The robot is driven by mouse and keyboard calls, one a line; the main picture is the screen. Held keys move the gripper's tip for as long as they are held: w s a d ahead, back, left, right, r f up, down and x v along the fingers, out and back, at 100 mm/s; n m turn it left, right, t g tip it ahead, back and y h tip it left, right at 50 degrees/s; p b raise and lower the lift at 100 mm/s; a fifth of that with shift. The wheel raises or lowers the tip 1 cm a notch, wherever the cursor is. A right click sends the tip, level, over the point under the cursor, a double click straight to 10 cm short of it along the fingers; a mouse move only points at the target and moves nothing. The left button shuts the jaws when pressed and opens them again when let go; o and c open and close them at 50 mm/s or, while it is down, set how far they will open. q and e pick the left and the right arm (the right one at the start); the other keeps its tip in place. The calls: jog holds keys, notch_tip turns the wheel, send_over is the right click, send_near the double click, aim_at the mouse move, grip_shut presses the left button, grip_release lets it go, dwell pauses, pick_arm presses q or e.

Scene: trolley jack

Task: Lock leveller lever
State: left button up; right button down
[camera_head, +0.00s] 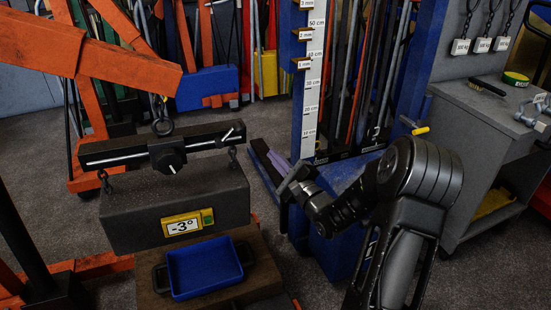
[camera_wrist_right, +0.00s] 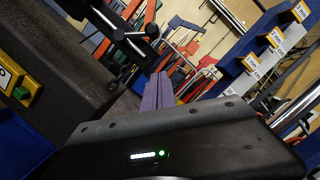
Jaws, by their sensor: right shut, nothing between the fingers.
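The leveller (camera_head: 130,149) is a black bar hanging from a dark hook (camera_head: 163,127), with a round black knob (camera_head: 168,160) at its middle. A short silver lever (camera_head: 228,133) stands tilted near its right end. Chains join the bar to a dark grey block (camera_head: 125,212) with a yellow display reading -3°. My right gripper (camera_head: 277,164) is right of the block, its purple fingers shut and empty, apart from the leveller. The fingers also show in the right wrist view (camera_wrist_right: 158,92), with part of the leveller (camera_wrist_right: 130,38) beyond them. My left gripper is not in view.
An orange crane arm (camera_head: 110,65) reaches in from the left. A blue tray (camera_head: 205,268) sits on a brown surface below the block. A blue rack with a height scale (camera_head: 313,80) stands behind my right arm. A grey workbench (camera_head: 470,105) stands at the right.

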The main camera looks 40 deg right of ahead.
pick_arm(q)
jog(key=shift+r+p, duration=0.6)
pick_arm(e)
jog(key=w+a+r, duration=0.2)
jog(key=w+r, duration=0.1)
jog(key=w, duration=0.5)
jog(key=shift+w+r, duration=0.15)
jog(key=shift+r, duration=0.05)
